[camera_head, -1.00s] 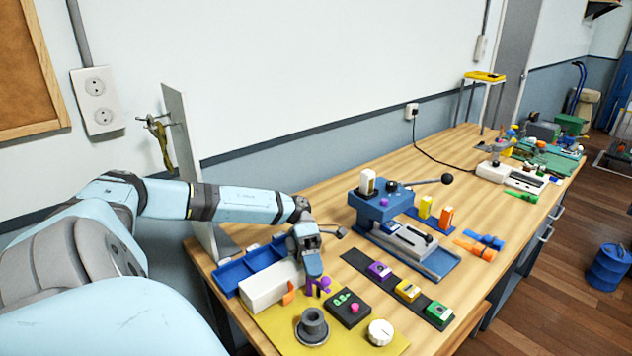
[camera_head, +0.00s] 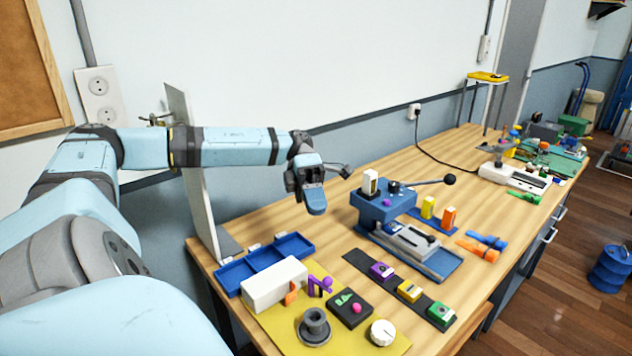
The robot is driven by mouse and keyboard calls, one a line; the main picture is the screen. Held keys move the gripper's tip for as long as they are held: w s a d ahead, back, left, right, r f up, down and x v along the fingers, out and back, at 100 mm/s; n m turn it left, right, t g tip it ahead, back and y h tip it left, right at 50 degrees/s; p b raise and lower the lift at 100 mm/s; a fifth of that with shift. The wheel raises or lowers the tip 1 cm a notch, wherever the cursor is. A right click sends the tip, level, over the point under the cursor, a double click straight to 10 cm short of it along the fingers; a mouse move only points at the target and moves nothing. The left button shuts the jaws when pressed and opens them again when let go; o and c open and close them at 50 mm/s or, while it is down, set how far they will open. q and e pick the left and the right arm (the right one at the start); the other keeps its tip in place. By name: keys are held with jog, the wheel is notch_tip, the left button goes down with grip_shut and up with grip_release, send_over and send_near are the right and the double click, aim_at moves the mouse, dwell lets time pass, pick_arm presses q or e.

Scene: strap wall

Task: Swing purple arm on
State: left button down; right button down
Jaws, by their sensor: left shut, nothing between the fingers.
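The purple arm (camera_head: 320,286) is a small purple lever on the right end of the white box (camera_head: 274,284), which stands on the yellow mat (camera_head: 262,331). An orange lever (camera_head: 291,293) sits beside it on the same box. My left gripper (camera_head: 316,205) is shut and empty. It hangs in the air above the bench, higher than the purple arm and clear of it. My right gripper is not in view.
A black box with a pink button (camera_head: 350,308), a white dial (camera_head: 382,332) and a grey round socket (camera_head: 314,327) stand close by on the mat. A blue tray (camera_head: 264,261) lies behind the white box. A blue press (camera_head: 383,208) with a long handle stands to the right.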

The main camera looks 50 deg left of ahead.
pick_arm(q)
jog(key=shift+r, duration=1.3)
